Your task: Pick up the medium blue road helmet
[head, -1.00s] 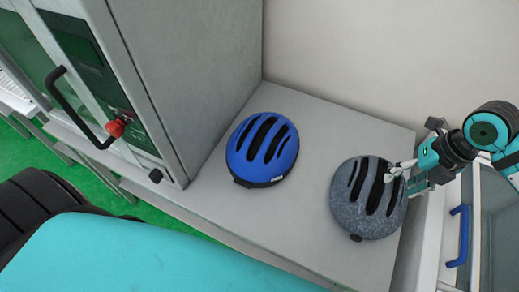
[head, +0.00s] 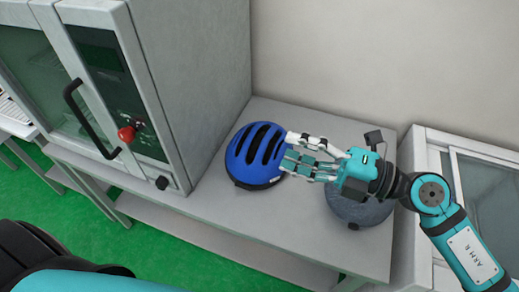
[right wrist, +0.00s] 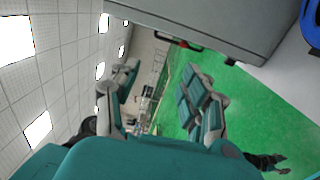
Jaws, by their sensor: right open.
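The blue road helmet (head: 250,156) with black vents sits on the grey bench top between the grey cabinet and a grey helmet. My right gripper (head: 286,153) is open, with its fingertips at the right side of the blue helmet in the head view. I cannot tell whether they touch it. In the right wrist view the two fingers (right wrist: 160,88) are spread apart with nothing between them. An edge of the blue helmet (right wrist: 312,24) shows at that view's top right corner. My left gripper is not in view.
The grey speckled helmet (head: 358,210) is partly hidden under my right gripper and wrist. The tall grey cabinet (head: 195,60) with a black handle and red knob stands left of the blue helmet. A glass-topped white unit (head: 480,170) is at the right. The bench (head: 290,230) is clear in front.

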